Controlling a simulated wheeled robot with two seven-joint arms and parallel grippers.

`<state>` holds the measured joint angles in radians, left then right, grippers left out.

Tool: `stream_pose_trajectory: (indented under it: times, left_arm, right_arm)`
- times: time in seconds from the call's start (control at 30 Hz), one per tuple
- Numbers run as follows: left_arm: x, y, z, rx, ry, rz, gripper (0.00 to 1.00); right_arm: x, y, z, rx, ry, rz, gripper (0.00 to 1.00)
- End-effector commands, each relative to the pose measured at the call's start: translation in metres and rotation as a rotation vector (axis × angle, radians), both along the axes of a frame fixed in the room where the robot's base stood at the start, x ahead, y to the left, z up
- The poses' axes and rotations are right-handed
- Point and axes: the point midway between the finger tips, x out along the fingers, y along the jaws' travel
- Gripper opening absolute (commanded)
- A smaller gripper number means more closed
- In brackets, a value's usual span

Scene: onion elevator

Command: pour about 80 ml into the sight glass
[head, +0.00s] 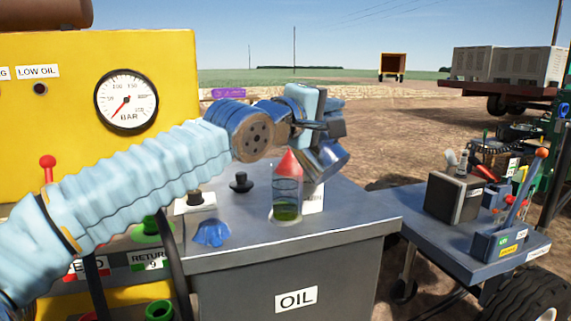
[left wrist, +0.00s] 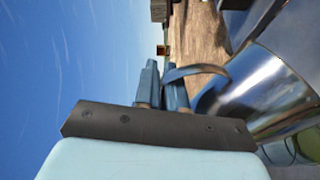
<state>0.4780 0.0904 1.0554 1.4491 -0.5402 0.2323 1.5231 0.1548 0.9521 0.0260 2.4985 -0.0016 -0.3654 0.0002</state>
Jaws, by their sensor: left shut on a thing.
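My left gripper (head: 318,126) comes in from the left and is shut on the handle of a shiny metal jug (head: 330,160). The jug is tilted and hangs just above and right of the sight glass. In the left wrist view the fingers (left wrist: 165,88) are at the curved handle, with the metal jug (left wrist: 262,92) to their right. The jug's contents are hidden. My right gripper is out of view.
The grey oil tank (head: 340,218) carries a black knob (head: 241,182) and a blue crumpled cloth (head: 211,232). A yellow panel with a pressure gauge (head: 126,101) stands at the left. A grey cart (head: 415,215) with a control box and levers stands at the right.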

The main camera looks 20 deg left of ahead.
Motion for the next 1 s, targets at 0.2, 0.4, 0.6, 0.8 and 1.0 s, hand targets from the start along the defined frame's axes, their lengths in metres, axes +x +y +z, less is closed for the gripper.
stream_pose_trajectory:
  times: [0.2, 0.4, 0.6, 0.8, 1.0]
  left_arm:
    - [0.003, 0.008, 0.001, -0.108, 0.049, -0.002, 0.0]
    - [0.005, 0.011, 0.001, -0.138, 0.065, -0.002, 0.0]
    - [0.006, 0.013, 0.001, -0.161, 0.076, -0.003, 0.0]
    - [0.007, 0.015, 0.002, -0.179, 0.086, -0.002, 0.0]
    - [0.007, 0.017, 0.004, -0.199, 0.095, -0.002, 0.0]
  right_arm:
    - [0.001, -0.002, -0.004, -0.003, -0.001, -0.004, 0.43]
    - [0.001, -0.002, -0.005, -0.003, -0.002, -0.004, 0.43]
    - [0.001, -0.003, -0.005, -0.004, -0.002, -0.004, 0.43]
    - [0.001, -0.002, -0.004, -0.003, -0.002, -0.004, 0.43]
    - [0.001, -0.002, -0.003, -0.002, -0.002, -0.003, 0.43]
